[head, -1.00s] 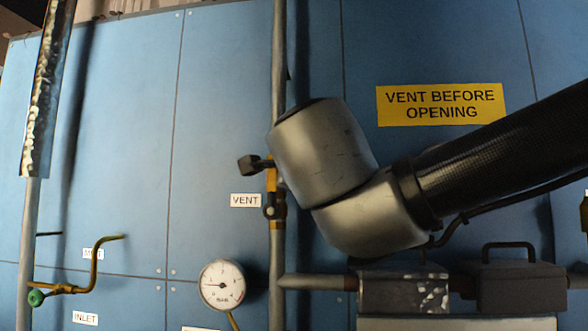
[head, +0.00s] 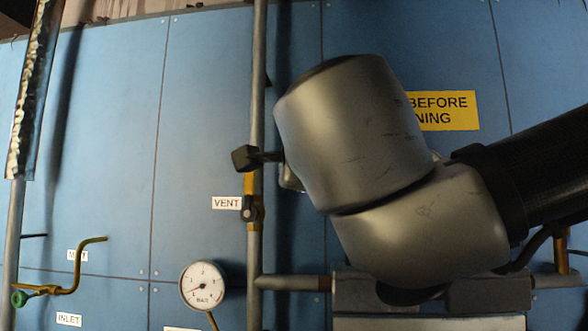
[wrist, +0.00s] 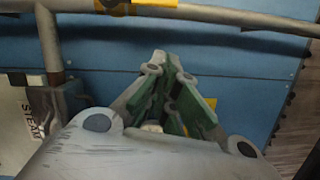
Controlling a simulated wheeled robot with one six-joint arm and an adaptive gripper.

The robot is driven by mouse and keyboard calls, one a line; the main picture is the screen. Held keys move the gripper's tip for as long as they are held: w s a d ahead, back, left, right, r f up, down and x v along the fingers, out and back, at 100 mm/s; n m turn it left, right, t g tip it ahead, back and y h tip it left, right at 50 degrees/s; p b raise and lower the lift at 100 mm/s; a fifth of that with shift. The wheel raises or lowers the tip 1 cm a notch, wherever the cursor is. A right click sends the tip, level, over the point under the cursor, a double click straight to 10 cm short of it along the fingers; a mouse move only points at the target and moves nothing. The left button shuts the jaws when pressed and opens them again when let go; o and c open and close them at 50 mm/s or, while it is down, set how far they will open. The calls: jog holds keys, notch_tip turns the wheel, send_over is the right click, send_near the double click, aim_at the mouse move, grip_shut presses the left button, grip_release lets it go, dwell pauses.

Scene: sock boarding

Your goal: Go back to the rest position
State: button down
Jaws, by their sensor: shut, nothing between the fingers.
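My gripper (wrist: 163,72) shows in the wrist view, its green-padded fingers brought together at the tips with nothing between them. It hangs in front of the blue panel (wrist: 240,80), and I see no contact with anything. In the head view the grey elbow of my arm fills the centre right, and the gripper itself is not seen there.
The blue wall (head: 110,140) carries a vertical vent pipe (head: 257,120) with a dark-handled valve (head: 247,158), a gauge (head: 202,285) and a green-knobbed inlet valve (head: 20,298). My arm partly covers a yellow sign (head: 445,112). A steam label (wrist: 33,118) shows in the wrist view.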

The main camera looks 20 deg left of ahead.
jog(key=shift+s+d, duration=0.25)
jog(key=shift+s, duration=0.2)
jog(key=w+d+f+m+g+h, duration=0.4)
jog(key=d+f+m, duration=0.6)
jog(key=m, duration=0.4)
jog(key=w+d+f+m+g+h, duration=0.35)
jog(key=d+f+m, duration=0.45)
jog(key=f+m, duration=0.55)
jog(key=s+d+f+m+g+h, duration=0.15)
jog(key=d+f+m, duration=0.25)
jog(key=d+m, duration=0.4)
jog(key=d+f+m+g, duration=0.3)
jog(key=d+m, duration=0.5)
jog(key=s+d+f+m, duration=0.1)
jog(key=s+d+m, duration=0.2)
jog(key=d+m, duration=0.3)
jog(key=s+d+f+m, duration=0.2)
jog(key=s+d+m, duration=0.2)
jog(key=d+m, duration=0.3)
jog(key=d, duration=0.5)
jog(key=shift+s+y, duration=0.15)
jog(key=shift+y, duration=0.15)
